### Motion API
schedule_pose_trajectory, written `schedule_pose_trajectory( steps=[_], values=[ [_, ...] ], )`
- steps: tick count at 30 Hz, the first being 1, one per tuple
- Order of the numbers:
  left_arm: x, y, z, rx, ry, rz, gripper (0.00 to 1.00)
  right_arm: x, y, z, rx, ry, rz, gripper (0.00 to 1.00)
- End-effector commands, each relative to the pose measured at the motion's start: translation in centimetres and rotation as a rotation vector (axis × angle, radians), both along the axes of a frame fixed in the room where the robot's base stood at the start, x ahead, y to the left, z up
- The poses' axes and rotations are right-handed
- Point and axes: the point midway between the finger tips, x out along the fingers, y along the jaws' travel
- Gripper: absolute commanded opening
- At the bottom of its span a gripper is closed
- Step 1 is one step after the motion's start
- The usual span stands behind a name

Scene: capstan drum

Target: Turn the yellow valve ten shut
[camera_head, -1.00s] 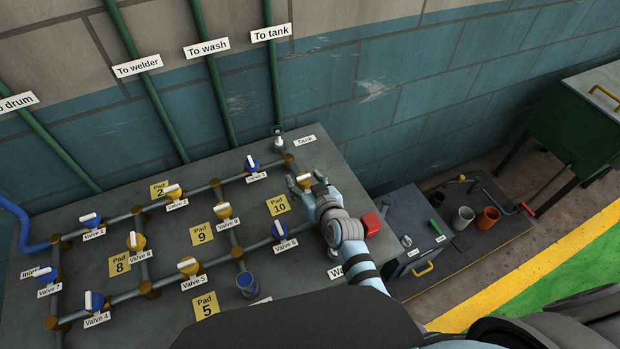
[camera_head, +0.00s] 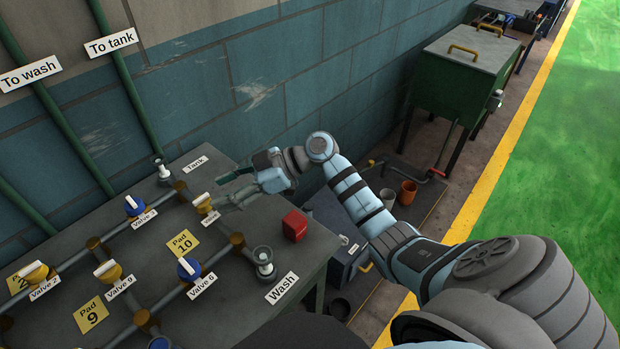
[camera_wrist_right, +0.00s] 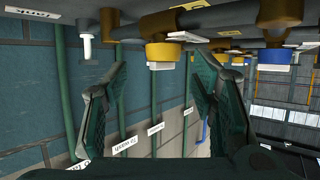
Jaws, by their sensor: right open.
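The yellow valve ten (camera_head: 203,203), with a white handle, sits on the pipe beside the yellow Pad 10 label (camera_head: 183,242), near the bench's far right corner. Its label is partly readable. My right gripper (camera_head: 222,190) is open and empty just right of the valve, fingers pointing left toward it. In the right wrist view, what looks like the same yellow valve (camera_wrist_right: 165,52) with its white handle shows above and between my open fingers (camera_wrist_right: 150,80), apart from them. I cannot tell the handle's exact angle against the pipe. My left gripper is out of view.
Blue valve 3 (camera_head: 135,205), blue valve 6 (camera_head: 189,269) and yellow valve 9 (camera_head: 107,271) stand nearby. The Tank outlet (camera_head: 163,172), the Wash outlet (camera_head: 264,262) and a red block (camera_head: 295,226) are close to the gripper. The wall (camera_head: 270,110) rises behind.

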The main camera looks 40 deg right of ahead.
Motion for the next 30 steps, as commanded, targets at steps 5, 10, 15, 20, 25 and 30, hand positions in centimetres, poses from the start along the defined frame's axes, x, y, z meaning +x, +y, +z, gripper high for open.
schedule_pose_trajectory(
  steps=[5, 10, 15, 20, 25, 30],
  values=[
    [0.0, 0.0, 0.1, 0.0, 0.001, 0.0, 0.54, -2.3, -4.4, 2.1, -0.006, 0.003, -0.002, 0.52],
    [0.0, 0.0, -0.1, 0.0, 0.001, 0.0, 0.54, -3.8, -8.1, 3.4, -0.002, 0.02, -0.03, 0.52],
    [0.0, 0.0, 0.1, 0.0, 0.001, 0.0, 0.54, -0.9, -11.0, 0.0, -0.008, 0.12, -0.258, 0.52],
    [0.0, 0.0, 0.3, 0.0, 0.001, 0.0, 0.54, 1.0, -14.1, -3.2, -0.016, 0.194, -0.457, 0.52],
    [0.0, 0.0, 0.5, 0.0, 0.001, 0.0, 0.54, 1.9, -17.3, -6.7, -0.029, 0.258, -0.645, 0.52],
    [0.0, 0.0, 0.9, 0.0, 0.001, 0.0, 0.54, 1.0, -19.2, -11.4, -0.056, 0.33, -0.78, 0.52]
  ],
)
